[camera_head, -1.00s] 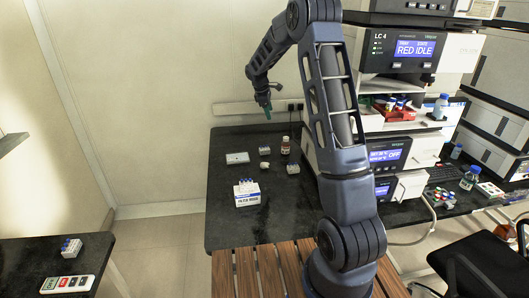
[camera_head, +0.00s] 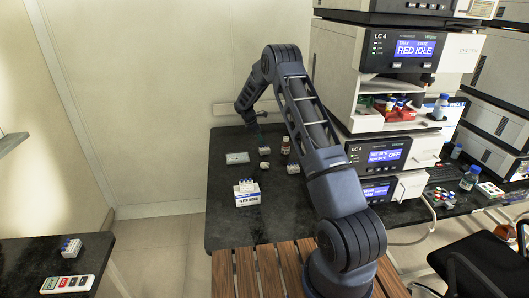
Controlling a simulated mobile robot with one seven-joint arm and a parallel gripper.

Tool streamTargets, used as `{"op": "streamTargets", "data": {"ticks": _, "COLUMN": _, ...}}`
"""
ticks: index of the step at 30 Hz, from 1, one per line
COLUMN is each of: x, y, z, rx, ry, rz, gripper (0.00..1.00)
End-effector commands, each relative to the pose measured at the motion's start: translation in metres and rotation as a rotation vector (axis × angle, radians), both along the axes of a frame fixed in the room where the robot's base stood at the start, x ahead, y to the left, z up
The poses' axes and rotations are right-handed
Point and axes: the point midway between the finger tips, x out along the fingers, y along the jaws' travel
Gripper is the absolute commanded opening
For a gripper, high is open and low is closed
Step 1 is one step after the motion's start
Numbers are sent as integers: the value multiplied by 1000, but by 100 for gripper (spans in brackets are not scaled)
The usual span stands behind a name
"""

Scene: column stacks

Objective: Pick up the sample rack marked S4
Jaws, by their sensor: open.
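On the dark bench, one rack (camera_head: 264,151) is just below my gripper, and another (camera_head: 293,168) is to the right. A third rack (camera_head: 246,186) is at the white-and-blue box. One more rack (camera_head: 71,246) is on the left table.
The white-and-blue box (camera_head: 247,200) stands in front. Instrument stacks (camera_head: 375,152) rise at the right. The bench's front left is clear.

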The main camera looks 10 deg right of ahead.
Motion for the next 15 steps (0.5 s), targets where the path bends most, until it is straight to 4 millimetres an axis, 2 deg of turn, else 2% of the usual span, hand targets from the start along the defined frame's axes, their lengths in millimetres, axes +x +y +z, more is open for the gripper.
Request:
{"op": "streamTargets", "data": {"ticks": 6, "x": 1, "y": -12, "z": -28, "rx": 0, "ry": 2, "rz": -1, "gripper": 64}}
{"op": "streamTargets", "data": {"ticks": 15, "x": 6, "y": -20, "z": -47, "rx": -1, "ry": 1, "rz": -2, "gripper": 64}}
